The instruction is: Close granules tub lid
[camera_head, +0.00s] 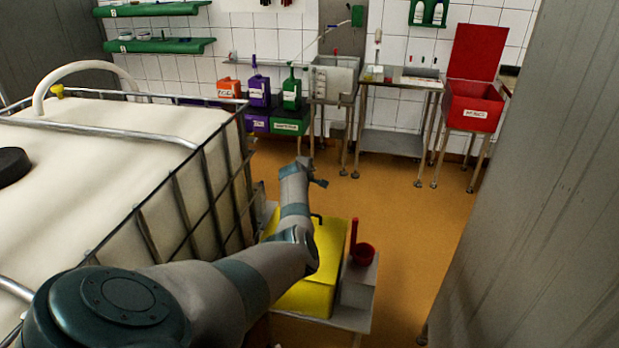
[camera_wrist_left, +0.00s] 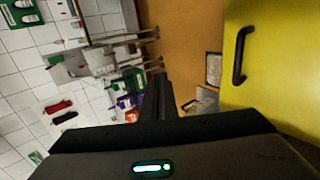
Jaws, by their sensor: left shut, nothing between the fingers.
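The yellow tub (camera_head: 322,262) stands below and beside my left arm, partly hidden by it. Its yellow top carries a dark handle (camera_head: 317,218) and looks down over the tub, but I cannot tell if it is fully seated. In the left wrist view the yellow panel (camera_wrist_left: 283,75) with its black handle (camera_wrist_left: 243,55) fills the right side. My left gripper (camera_head: 320,183) is beyond the tub's far end in the head view, shut and empty. Its closed fingers (camera_wrist_left: 158,100) show in the wrist view, apart from the handle. My right gripper is out of view.
A red scoop (camera_head: 362,253) stands on a grey stand (camera_head: 359,290) right of the tub. A large caged white tank (camera_head: 105,150) borders the left, a grey wall (camera_head: 545,210) the right. A red bin (camera_head: 472,106) with raised lid is at the back. Orange floor (camera_head: 405,215) is clear between.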

